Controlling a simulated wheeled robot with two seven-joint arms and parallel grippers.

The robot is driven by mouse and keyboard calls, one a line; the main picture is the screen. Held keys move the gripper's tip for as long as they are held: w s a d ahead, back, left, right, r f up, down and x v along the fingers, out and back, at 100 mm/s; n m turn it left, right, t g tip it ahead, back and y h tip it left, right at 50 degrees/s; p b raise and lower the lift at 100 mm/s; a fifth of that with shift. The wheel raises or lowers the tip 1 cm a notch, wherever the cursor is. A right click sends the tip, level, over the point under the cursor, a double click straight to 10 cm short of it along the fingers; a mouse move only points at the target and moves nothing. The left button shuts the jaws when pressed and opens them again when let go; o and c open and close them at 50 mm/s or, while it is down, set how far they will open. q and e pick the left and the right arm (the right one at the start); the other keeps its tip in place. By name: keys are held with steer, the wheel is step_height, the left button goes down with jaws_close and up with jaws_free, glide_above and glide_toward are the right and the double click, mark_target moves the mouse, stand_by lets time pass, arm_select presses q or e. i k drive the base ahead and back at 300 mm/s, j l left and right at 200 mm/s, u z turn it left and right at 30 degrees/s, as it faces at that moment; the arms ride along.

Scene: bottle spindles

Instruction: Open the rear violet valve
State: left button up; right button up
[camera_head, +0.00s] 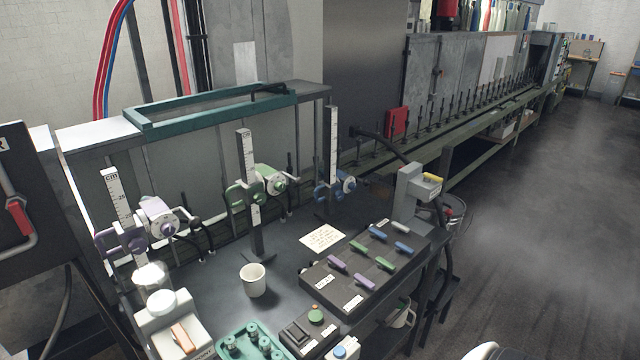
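A dark control panel (345,285) on the bench carries two rows of coloured levers. One violet lever (337,263) is in the row on the left and another violet lever (364,281) is in the row on the right. Their labels are too small to read, so I cannot tell which is marked rear. A violet clamp fixture (122,243) is on the measuring stand at the left.
Green levers (357,247) and blue levers (378,233) share the panel. A white mug (253,280), a paper note (322,238), a button box (308,330) and a teal tray (250,342) stand nearby. A grey post (408,190) rises behind the panel.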

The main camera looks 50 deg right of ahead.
mark_target(333, 261)
steer(key=z, duration=1.5)
steer(key=i+l+z, duration=0.15)
steer(key=z, duration=0.25)
steer(key=i+l+z, duration=0.15)
steer(key=z, duration=0.25)
